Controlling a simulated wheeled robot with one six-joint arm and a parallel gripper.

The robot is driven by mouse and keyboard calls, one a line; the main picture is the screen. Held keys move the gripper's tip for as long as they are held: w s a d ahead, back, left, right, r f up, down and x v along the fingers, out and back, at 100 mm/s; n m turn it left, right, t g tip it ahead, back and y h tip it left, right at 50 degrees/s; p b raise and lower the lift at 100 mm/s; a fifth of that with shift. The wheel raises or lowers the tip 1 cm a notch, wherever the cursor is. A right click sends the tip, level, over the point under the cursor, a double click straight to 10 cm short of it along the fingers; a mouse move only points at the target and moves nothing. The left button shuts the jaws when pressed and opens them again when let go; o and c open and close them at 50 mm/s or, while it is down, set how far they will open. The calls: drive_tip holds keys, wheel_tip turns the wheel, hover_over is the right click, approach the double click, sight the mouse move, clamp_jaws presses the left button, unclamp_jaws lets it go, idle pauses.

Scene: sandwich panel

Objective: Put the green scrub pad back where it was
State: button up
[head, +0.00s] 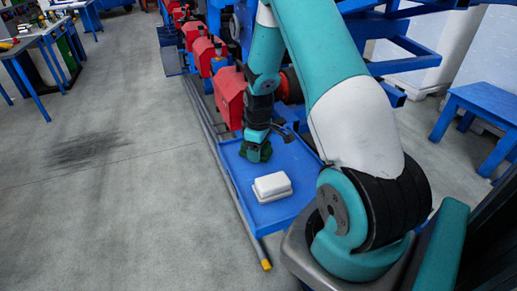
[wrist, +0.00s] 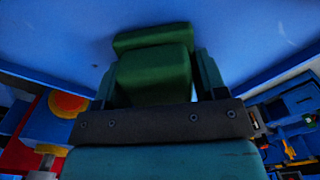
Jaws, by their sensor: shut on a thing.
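The green scrub pad (wrist: 153,72) is between the two fingers of my gripper (wrist: 156,62) in the wrist view, with the blue tray surface behind it. My gripper is shut on the pad. In the head view my gripper (head: 257,148) points down over the far part of the blue tray (head: 296,207), with the dark green pad (head: 262,156) at its tips. I cannot tell whether the pad touches the tray.
A white block-like thing (head: 272,186) lies on the tray, nearer than my gripper. Red machine units (head: 230,97) stand in a row beyond the tray. A blue bench (head: 486,104) is at the right.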

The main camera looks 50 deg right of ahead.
drive_tip(key=o, duration=1)
drive_tip(key=shift+f, duration=0.1)
wheel_tip(320, 180, up, 12)
drive_tip(key=shift+f, duration=0.1)
drive_tip(key=s+a+r+n+t+y, duration=0.1)
drive_tip(key=a+r, duration=0.3)
drive_tip(key=a, duration=0.5)
drive_tip(key=s+a+r+y, duration=0.1)
drive_tip(key=a+r, duration=0.3)
drive_tip(key=a, duration=0.5)
drive_tip(key=shift+s+a+r+n+g+y+p, duration=0.25)
drive_tip(key=shift+s+a+r, duration=1)
drive_tip(key=shift+s+a, duration=1.45)
drive_tip(key=shift+s+a+r+n+g+y+p, duration=0.1)
drive_tip(key=shift+s+a+r+n+y+p, duration=0.3)
drive_tip(key=shift+s+a+r, duration=1.6)
drive_tip(key=shift+s+a+r+n+g+y+p, duration=0.15)
drive_tip(key=shift+s+a+r+n+y, duration=0.35)
drive_tip(key=shift+s+a, duration=2.9)
